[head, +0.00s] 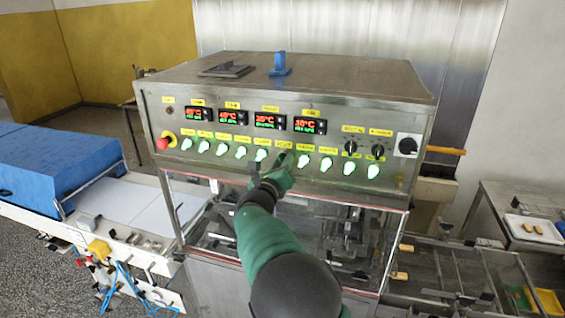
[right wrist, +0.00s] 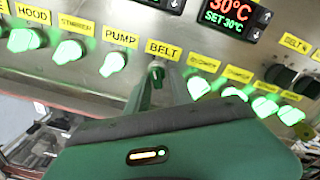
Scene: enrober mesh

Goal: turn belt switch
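The belt switch (right wrist: 156,73) is a small knob below the yellow BELT label (right wrist: 172,50) in the right wrist view. It looks dark, while the knobs beside it glow green. My right gripper (right wrist: 158,80) reaches the panel with one finger on each side of this knob, and the narrow gap is filled by it. In the head view my right gripper (head: 280,165) covers most of the switch under its label (head: 284,145). My left gripper is not in view.
The steel control panel (head: 225,125) carries several lit green knobs close on both sides, including the PUMP knob (right wrist: 112,64). A red emergency button (head: 163,143) is at its left end. A blue-covered unit (head: 50,165) stands left; a white tray (head: 535,229) lies right.

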